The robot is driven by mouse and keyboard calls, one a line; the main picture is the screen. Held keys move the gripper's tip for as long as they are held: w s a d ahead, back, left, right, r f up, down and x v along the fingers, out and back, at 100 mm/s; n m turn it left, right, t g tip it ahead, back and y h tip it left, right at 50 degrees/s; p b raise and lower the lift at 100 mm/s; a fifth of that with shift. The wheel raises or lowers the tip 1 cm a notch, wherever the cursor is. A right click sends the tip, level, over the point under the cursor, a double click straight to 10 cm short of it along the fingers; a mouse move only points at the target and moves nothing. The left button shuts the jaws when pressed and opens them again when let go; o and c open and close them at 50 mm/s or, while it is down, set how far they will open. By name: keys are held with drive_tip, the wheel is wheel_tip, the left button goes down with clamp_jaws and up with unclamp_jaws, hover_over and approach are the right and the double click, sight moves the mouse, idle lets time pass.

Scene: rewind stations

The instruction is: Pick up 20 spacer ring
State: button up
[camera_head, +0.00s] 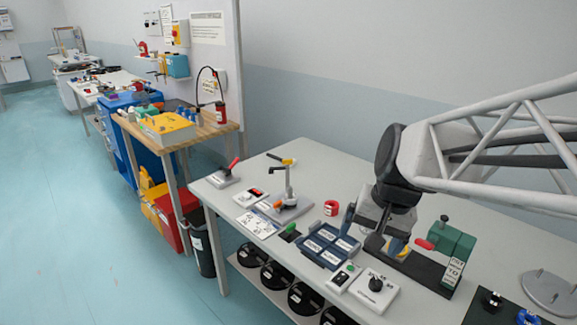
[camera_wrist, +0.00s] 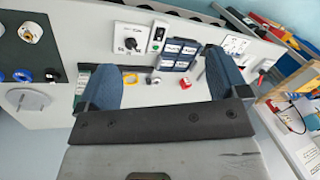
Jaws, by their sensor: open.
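My gripper (camera_head: 363,229) is open above the grey bench. In the wrist view its two blue-grey fingers (camera_wrist: 164,78) stand wide apart with nothing held between them. A small red round item with a white label (camera_head: 331,208) lies on the bench behind the blue tray; it also shows between the fingers in the wrist view (camera_wrist: 186,83). A yellow ring-like item (camera_head: 398,247) sits beside the green unit, partly hidden by my gripper; it shows near the left finger in the wrist view (camera_wrist: 130,78). No readable "20" marking shows, so I cannot tell which item is the spacer ring.
A dark blue tray with labelled compartments (camera_head: 326,246) lies near the front edge. A knob box (camera_head: 374,291) and a switch box (camera_head: 344,277) are beside it. A green unit with a red handle (camera_head: 447,251) and an upright stand (camera_head: 289,190) are obstacles.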

drive_tip(key=w+a+f+m+y, duration=0.2)
drive_tip(key=w+m, duration=0.1)
drive_tip(key=w, duration=0.7)
drive_tip(key=w+a+f+m+g+y, duration=0.1)
drive_tip(key=w+a+f+m+y, duration=0.15)
drive_tip(key=w, duration=0.65)
drive_tip(key=w+a+f+m+y, duration=0.1)
drive_tip(key=w+f+m+y, duration=0.15)
drive_tip(key=w, duration=0.75)
drive_tip(key=m+t+y, duration=0.2)
drive_tip(key=m+y, duration=0.2)
drive_tip(key=m, duration=0.5)
approach(293, 197)
drive_tip(key=shift+s+a+f, duration=0.1)
drive_tip(key=shift+s+a, duration=0.15)
drive_tip(key=shift+a, duration=0.2)
drive_tip(key=shift+s+a+f, duration=0.1)
drive_tip(key=shift+s+a, duration=0.2)
drive_tip(key=shift+a, duration=0.2)
drive_tip(key=shift+x, duration=1.3)
drive_tip(key=shift+w+x, duration=0.15)
drive_tip(key=shift+x, duration=1.15)
drive_tip(key=shift+w+x, duration=0.1)
drive_tip(key=shift+x, duration=1.15)
